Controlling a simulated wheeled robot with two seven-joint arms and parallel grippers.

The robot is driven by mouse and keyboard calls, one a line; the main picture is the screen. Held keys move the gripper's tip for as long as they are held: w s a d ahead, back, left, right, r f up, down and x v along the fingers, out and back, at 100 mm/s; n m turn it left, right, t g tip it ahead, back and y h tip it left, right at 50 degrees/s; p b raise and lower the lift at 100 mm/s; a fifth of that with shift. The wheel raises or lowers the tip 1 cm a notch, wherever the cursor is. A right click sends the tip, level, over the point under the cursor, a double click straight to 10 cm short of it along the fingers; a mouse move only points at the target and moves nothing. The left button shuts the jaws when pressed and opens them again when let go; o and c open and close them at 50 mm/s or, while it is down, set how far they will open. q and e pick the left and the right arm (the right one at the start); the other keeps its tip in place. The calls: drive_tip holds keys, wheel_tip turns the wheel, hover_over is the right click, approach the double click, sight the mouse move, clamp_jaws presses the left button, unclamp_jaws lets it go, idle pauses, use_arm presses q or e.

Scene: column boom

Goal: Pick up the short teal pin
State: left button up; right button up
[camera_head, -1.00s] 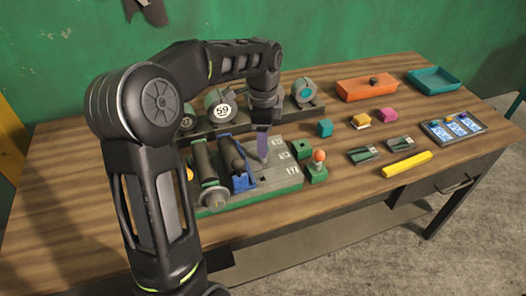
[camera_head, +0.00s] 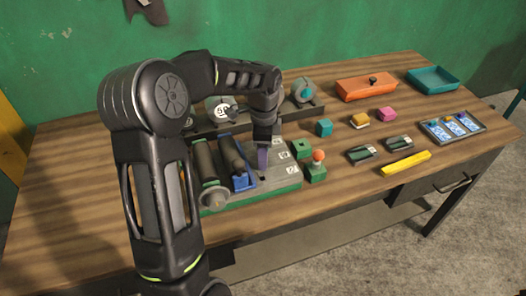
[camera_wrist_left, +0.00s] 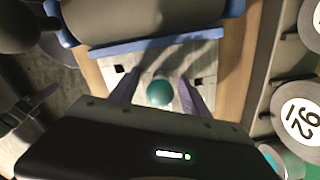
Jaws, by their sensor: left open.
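The round teal top of the short teal pin (camera_wrist_left: 160,93) shows in the left wrist view, above a pale plate with small dark square holes. My left gripper (camera_wrist_left: 159,95) is open, with one purple-grey finger on each side of the pin and a gap to each. In the head view my left gripper (camera_head: 262,159) points down over the right part of the green-edged board (camera_head: 255,196). The pin is hidden there behind the fingers. How deep the fingers reach beside the pin cannot be told. My right gripper is not in view.
A dark roller (camera_head: 208,175) and a blue bracket (camera_head: 243,182) stand left of the gripper. Numbered drums (camera_head: 303,91) are behind it. The table's front left is clear.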

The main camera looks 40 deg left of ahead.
use_arm(q)
clamp_jaws()
idle(0.7)
